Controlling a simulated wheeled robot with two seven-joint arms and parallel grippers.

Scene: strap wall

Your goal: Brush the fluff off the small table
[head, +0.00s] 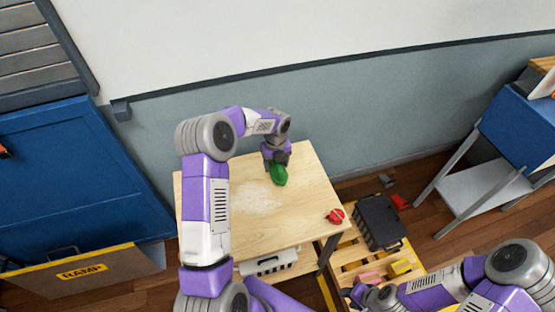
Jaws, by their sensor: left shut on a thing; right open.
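The small table (267,229) has a light wooden top and stands in the middle of the head view. A pale patch of fluff (255,197) lies on the top, left of centre, partly hidden by my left arm. My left gripper (275,160) is over the back part of the table, shut on a green thing (279,175), perhaps a brush. I cannot tell whether the green thing touches the top. My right gripper (362,295) is open, low at the right, beyond the table's front right side.
A red object (335,216) sits at the table's right corner. A white box (268,262) is under the table. The wall is close behind.

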